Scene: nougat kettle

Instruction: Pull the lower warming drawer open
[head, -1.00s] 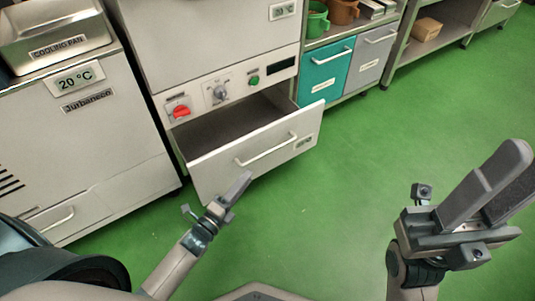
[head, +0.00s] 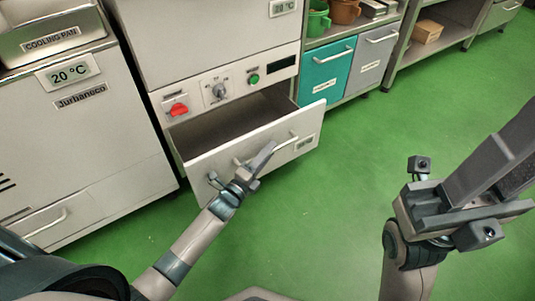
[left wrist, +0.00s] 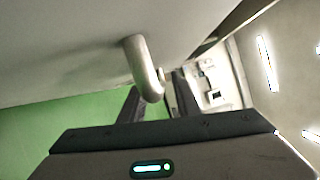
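The lower warming drawer (head: 215,163) stands open below the control panel in the head view, its pale front pulled out from the cabinet. Its bar handle (head: 283,143) runs along the upper front. My left gripper (head: 267,152) is in front of the handle and hides its middle. In the left wrist view the handle's curved end (left wrist: 144,70) shows between the spread fingers of the left gripper (left wrist: 158,98); I see no closed grip on it. My right gripper (head: 500,165) is open and empty at the right, over the floor.
The control panel (head: 225,88) with a red knob is above the drawer. A cooling pan unit (head: 85,135) stands at the left. Teal (head: 325,75) and grey (head: 372,60) drawers are at the right. The green floor (head: 330,200) in front is clear.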

